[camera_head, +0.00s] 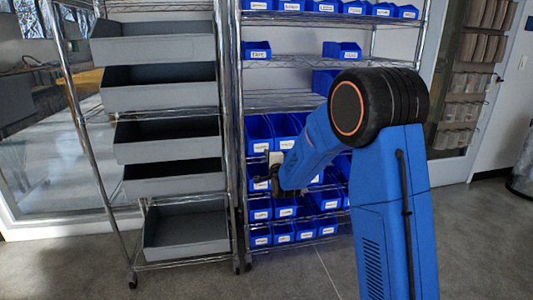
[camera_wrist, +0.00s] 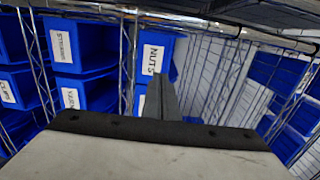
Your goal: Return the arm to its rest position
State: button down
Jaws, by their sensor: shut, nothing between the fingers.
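My arm (camera_head: 395,205) is blue with a black and orange elbow joint. It is bent, with its forearm reaching down and left in front of the wire shelf of blue bins. My gripper (camera_head: 262,184) is dark and small at the forearm's end, in front of the bins. In the wrist view my gripper (camera_wrist: 160,97) shows as grey fingers closed together, with nothing held. It overlaps a blue bin labelled NUTS (camera_wrist: 153,55) in the picture; whether it touches anything cannot be told.
The wire shelf (camera_head: 285,63) holds several labelled blue bins. Left of it stands a wheeled rack with grey trays (camera_head: 165,187). A glass cabinet or door (camera_head: 470,85) is behind my arm at right. Grey floor (camera_head: 300,270) is clear in front.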

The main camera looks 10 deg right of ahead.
jog(key=s+d+r+n+g, duration=0.25)
jog(key=s+n, duration=0.25)
jog(key=s, duration=1)
jog(key=s+d+r+n+g, duration=0.15)
jog(key=s+n+g, duration=0.25)
jog(key=s, duration=1)
jog(key=s+d+f+n+g, duration=0.1)
jog(key=s+n+g, duration=0.1)
jog(key=s, duration=0.8)
jog(key=s+d+f+n+g, duration=0.1)
jog(key=s+f+n+g, duration=0.1)
jog(key=s, duration=0.8)
jog(key=s+d+f+n+g, duration=0.1)
jog(key=s+n, duration=0.3)
jog(key=s, duration=0.7)
jog(key=shift+d+f+n+g+h, duration=0.25)
jog(key=shift+f+g, duration=0.3)
jog(key=shift+g, duration=0.3)
